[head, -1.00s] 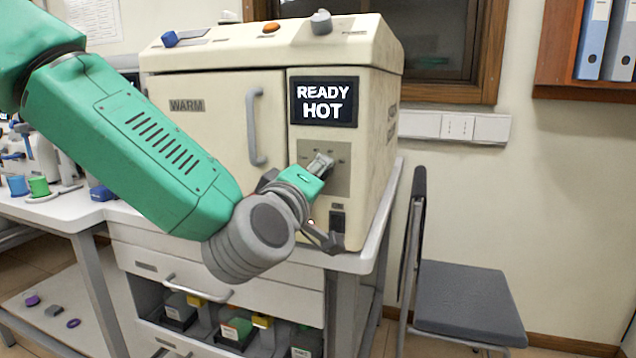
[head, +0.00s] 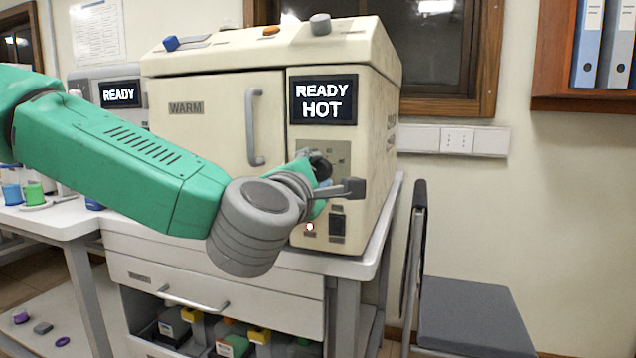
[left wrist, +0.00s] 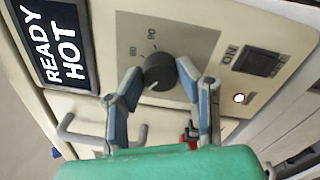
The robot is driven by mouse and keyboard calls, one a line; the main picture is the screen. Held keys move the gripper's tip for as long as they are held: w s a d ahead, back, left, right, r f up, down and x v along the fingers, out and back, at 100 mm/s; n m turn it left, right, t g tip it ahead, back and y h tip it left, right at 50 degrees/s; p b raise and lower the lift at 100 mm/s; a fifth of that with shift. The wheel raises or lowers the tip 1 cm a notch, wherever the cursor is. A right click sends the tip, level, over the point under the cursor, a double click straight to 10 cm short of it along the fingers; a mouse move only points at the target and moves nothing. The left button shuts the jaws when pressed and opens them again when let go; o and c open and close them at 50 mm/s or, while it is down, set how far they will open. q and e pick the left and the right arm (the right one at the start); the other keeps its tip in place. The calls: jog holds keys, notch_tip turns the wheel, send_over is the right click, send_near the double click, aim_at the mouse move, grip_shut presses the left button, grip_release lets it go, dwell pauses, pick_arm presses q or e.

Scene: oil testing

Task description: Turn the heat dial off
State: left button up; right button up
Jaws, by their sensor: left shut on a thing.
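The heat dial (left wrist: 160,72) is a round dark knob on a grey plate (left wrist: 205,42) on the front of a cream oven (head: 215,110). In the left wrist view its white pointer line shows on its face. In the head view the dial (head: 320,167) is partly covered by my left gripper (head: 326,180). In the left wrist view my left gripper (left wrist: 172,82) has its blue-grey fingers on either side of the dial and is shut on it. The display (head: 323,100) reads "READY HOT". My right gripper is not in view.
Below the dial are a black switch (head: 338,224) and a lit indicator (head: 310,227). The oven door handle (head: 255,125) stands out left of the plate. A chair (head: 475,310) stands at the right. Several coloured items sit in the open drawer below.

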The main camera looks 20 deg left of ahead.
pick_arm(q)
jog(key=shift+f+n+b, duration=0.4)
jog(key=shift+f+n, duration=0.05)
jog(key=shift+n, duration=0.55)
jog(key=o, duration=1.1)
jog(key=shift+o, duration=0.2)
jog(key=shift+r, duration=0.1)
jog(key=shift+r, duration=0.1)
jog(key=shift+s, duration=0.1)
jog(key=shift+s, duration=0.3)
jog(key=s, duration=1.1)
jog(key=shift+f, duration=0.3)
